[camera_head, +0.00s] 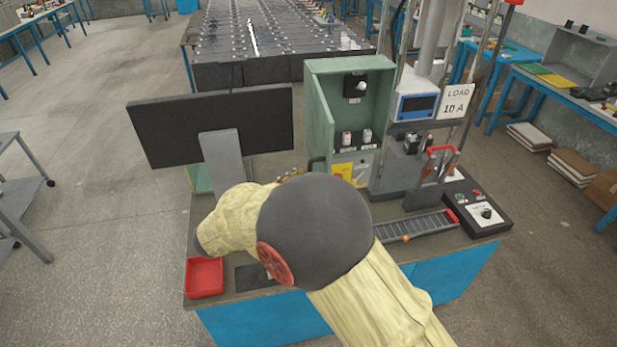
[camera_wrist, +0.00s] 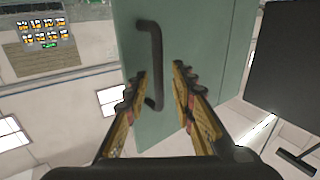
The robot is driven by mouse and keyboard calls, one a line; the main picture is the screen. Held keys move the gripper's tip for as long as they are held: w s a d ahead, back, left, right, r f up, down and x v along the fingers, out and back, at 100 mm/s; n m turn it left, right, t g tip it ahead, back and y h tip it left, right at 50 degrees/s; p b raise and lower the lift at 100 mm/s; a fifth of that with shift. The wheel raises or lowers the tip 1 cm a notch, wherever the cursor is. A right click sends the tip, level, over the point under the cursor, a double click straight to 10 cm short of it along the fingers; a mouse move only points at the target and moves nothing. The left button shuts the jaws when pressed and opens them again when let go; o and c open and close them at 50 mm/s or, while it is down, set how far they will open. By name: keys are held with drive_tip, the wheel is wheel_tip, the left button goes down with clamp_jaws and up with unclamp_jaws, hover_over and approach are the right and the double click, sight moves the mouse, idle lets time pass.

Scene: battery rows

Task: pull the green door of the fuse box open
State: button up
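The fuse box (camera_head: 377,68) is a green cabinet on the bench in the head view. Its front is uncovered, showing a black switch and white fuses inside. A green panel at its left, which looks like the door (camera_head: 317,118), stands out toward me. In the wrist view the green door (camera_wrist: 205,50) fills the middle, with a black bar handle (camera_wrist: 155,55) on it. My gripper (camera_wrist: 160,75) is open, with one finger on each side of the handle's lower part. I cannot tell whether either finger touches it. My arm mostly hides the gripper in the head view.
A black monitor (camera_head: 215,120) stands left of the fuse box and shows at right in the wrist view. A red tray (camera_head: 204,277) lies at the bench's front left. A black control box (camera_head: 478,210) and lever switch are at right.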

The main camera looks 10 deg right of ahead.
drive_tip(key=v, duration=0.9)
drive_tip(key=shift+a, duration=0.25)
drive_tip(key=shift+s, duration=0.15)
